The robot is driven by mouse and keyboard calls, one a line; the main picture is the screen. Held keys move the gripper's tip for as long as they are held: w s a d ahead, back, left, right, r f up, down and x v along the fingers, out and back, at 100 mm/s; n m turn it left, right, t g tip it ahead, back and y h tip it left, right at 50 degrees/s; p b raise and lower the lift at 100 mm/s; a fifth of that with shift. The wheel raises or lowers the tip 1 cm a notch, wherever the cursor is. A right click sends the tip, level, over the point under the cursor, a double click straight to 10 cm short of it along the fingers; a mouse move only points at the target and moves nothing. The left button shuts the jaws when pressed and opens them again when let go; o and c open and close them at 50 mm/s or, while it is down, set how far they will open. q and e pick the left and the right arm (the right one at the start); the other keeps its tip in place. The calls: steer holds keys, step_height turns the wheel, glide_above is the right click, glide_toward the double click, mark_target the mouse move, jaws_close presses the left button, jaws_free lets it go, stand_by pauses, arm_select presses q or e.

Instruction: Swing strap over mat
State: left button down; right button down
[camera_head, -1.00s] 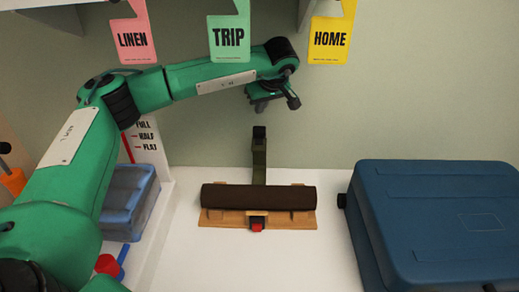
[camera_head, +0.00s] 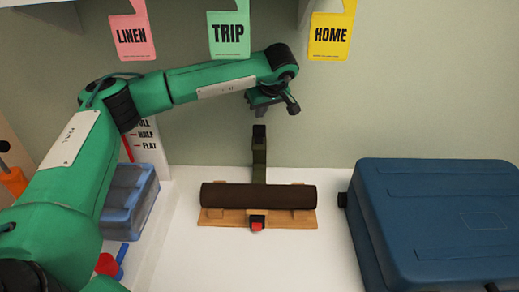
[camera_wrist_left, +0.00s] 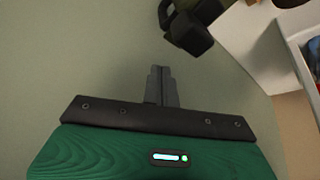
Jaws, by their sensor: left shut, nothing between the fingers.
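The mat (camera_head: 258,196) is a dark brown roll lying crosswise on a wooden cradle (camera_head: 215,219). The olive strap (camera_head: 259,171) stands upright behind the roll with a black end piece (camera_head: 259,132) on top. A black buckle with a red front (camera_head: 257,223) sits at the cradle's front edge. My left gripper (camera_head: 263,111) is above and behind the roll, just above the strap's black end and apart from it. In the left wrist view, its fingers (camera_wrist_left: 161,86) are together and empty, and a black piece (camera_wrist_left: 187,28), probably the strap's end, shows beyond them.
A large blue case (camera_head: 435,220) stands to the right of the mat. A blue-grey bin (camera_head: 130,197) is on the left, partly behind my left arm. Pink (camera_head: 131,37), green (camera_head: 229,37) and yellow (camera_head: 331,36) tags hang above the arm. White surface in front of the cradle is clear.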

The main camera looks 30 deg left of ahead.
arm_select(q)
steer(key=shift+f+b, duration=0.35)
steer(key=shift+f, duration=0.95)
steer(key=shift+s+d, duration=0.55)
steer(key=shift+s, duration=0.55)
steer(key=shift+s+d, duration=0.5)
steer(key=shift+s, duration=0.6)
steer(key=shift+s+d, duration=0.55)
steer(key=shift+s, duration=0.55)
steer(key=s+d, duration=0.3)
steer(key=s, duration=0.4)
steer(key=shift+d, duration=0.15)
step_height(320, 180, up, 7)
steer(key=p, duration=0.3)
steer(key=shift+p, duration=0.35)
steer(key=shift+w+d, duration=0.1)
